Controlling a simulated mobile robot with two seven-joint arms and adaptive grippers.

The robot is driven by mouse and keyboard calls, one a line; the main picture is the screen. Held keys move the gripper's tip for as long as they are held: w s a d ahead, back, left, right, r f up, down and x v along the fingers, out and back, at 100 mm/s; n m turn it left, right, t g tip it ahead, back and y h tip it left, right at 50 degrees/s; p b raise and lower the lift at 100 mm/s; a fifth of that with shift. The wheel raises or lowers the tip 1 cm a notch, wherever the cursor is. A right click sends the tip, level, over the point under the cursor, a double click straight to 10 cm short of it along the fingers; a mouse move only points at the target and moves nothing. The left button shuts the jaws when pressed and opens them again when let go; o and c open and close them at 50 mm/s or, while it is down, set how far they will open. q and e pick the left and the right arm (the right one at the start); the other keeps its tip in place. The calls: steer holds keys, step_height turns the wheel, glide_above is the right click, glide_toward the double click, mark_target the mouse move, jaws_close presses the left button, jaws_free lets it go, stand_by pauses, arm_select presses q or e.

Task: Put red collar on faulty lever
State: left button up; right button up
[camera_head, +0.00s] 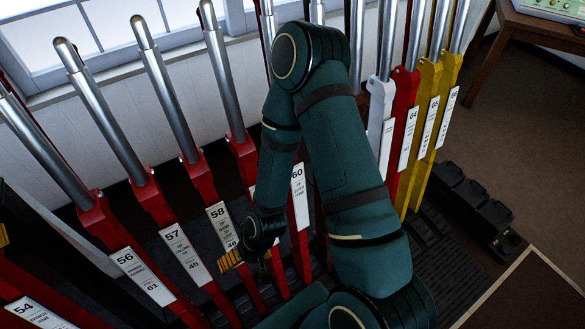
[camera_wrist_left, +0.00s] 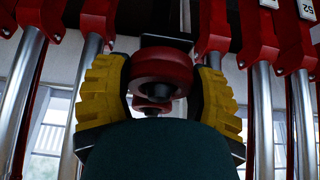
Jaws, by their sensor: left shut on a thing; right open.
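In the left wrist view, my left gripper (camera_wrist_left: 158,98) has its two yellow ribbed fingers closed on the red collar (camera_wrist_left: 160,68), a round red piece with a dark centre. A smaller red round part shows below its rim. In the head view only a yellow ribbed bit at the left edge, likely my left gripper (camera_head: 3,236), shows; the collar is not visible there. My right gripper (camera_head: 232,261) is open and empty, low by the plate of lever 58 (camera_head: 222,225). Several red levers with silver handles stand in a row. Which lever is faulty cannot be told.
Levers 56 (camera_head: 140,276) and 57 (camera_head: 186,257) stand left of my right gripper, and lever 60 (camera_head: 299,198) to its right. My right arm hides some levers. Yellow levers (camera_head: 431,107) stand further right. A wooden table (camera_head: 540,32) is at the upper right.

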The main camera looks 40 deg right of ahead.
arm_select(q)
steer(key=shift+r, duration=0.1)
steer(key=shift+r+p, duration=2.25)
steer(key=shift+r, duration=0.6)
steer(key=shift+r+p, duration=0.95)
steer(key=shift+r, duration=0.4)
